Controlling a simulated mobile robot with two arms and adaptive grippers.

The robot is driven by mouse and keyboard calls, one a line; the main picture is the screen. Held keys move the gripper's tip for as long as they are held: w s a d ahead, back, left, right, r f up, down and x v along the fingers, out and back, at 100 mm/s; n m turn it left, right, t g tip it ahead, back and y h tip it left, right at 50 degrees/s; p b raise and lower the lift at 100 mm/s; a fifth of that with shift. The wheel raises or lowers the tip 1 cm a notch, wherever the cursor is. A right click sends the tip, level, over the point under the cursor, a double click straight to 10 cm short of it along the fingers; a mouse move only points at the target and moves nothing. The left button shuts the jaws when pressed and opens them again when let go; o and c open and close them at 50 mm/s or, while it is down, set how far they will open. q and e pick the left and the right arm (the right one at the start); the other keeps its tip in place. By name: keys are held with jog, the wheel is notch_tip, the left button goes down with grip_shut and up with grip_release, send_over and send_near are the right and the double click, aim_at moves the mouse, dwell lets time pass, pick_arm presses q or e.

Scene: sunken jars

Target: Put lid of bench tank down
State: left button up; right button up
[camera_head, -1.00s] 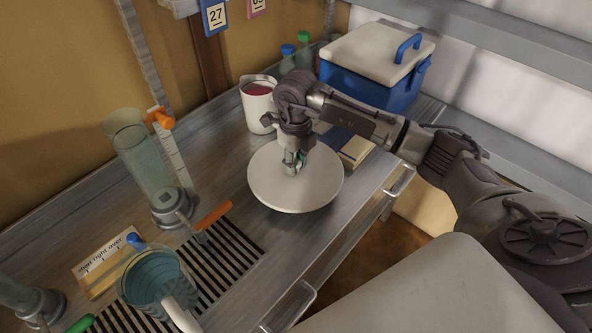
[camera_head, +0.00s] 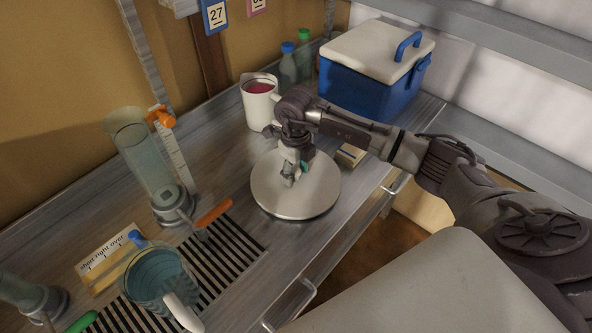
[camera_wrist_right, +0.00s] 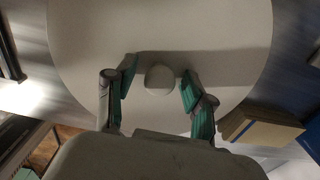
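The lid (camera_head: 318,193) is a pale round disc lying flat, apparently on the bench, right of the striped grating. It fills much of the right wrist view (camera_wrist_right: 225,60), with a round knob (camera_wrist_right: 159,79) at its middle. My right gripper (camera_head: 290,179) is right above the lid. Its two fingers (camera_wrist_right: 157,83) stand on either side of the knob with a gap on each side, so it is open around the knob and not gripping it. What lies under the lid is hidden. My left gripper is not in view.
A white jug (camera_head: 258,103) with red liquid stands behind the lid. A blue cooler box (camera_head: 368,85) is at the back right. A tall clear cylinder (camera_head: 148,160) and a teal-tinted jug (camera_head: 158,275) stand left. A small box (camera_head: 350,156) lies close right of the lid.

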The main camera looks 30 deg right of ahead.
aim_at(296, 171)
jog(key=shift+r, duration=0.5)
notch_tip(296, 171, up, 11)
jog(key=b, duration=0.2)
jog(key=shift+r, duration=0.15)
jog(key=shift+s, duration=0.1)
